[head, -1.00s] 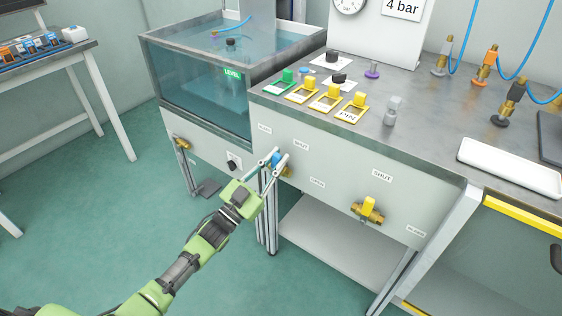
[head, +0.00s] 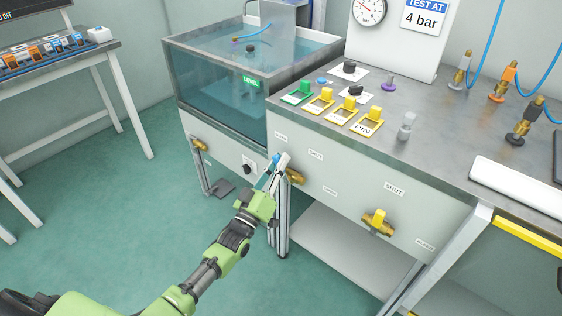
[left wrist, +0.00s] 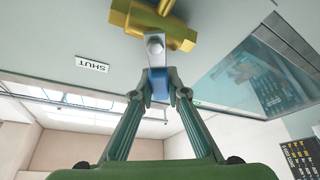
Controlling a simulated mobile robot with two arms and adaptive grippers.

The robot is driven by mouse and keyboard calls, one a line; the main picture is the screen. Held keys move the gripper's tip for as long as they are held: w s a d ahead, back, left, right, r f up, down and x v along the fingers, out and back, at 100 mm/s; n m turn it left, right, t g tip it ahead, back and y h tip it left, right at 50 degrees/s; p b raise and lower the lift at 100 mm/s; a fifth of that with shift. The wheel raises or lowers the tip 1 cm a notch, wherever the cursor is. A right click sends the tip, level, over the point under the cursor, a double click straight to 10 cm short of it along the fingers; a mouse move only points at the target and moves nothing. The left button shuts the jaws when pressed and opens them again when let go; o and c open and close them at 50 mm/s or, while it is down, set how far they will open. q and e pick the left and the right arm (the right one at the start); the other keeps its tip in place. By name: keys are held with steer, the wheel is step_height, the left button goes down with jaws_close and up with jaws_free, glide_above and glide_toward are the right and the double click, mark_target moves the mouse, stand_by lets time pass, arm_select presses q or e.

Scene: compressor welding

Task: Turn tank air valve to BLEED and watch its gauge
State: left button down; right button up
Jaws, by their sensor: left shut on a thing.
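The tank air valve is a brass body (head: 294,176) with a blue handle on the grey front panel, below the bench's left corner. In the left wrist view the brass body (left wrist: 155,20) is at the top, and its grey lever ends in a blue grip (left wrist: 158,82). My left gripper (head: 277,164) is shut on the blue grip; both fingertips touch its sides in the left wrist view (left wrist: 159,94). A SHUT label (head: 315,155) is beside the valve; two other nearby labels are too small to read. A round dial gauge (head: 369,9) is cut off at the top, its reading unclear.
A water tank (head: 220,100) stands left of the bench. A yellow-handled valve (head: 378,222) is further right on the panel.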

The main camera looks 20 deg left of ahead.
arm_select(q)
steer(key=shift+a+f+n, duration=0.1)
steer(key=shift+a+n, duration=0.05)
steer(key=shift+n, duration=0.15)
steer(key=c, duration=2)
jaws_free()
steer(key=shift+o, duration=0.2)
steer(key=v, duration=1.2)
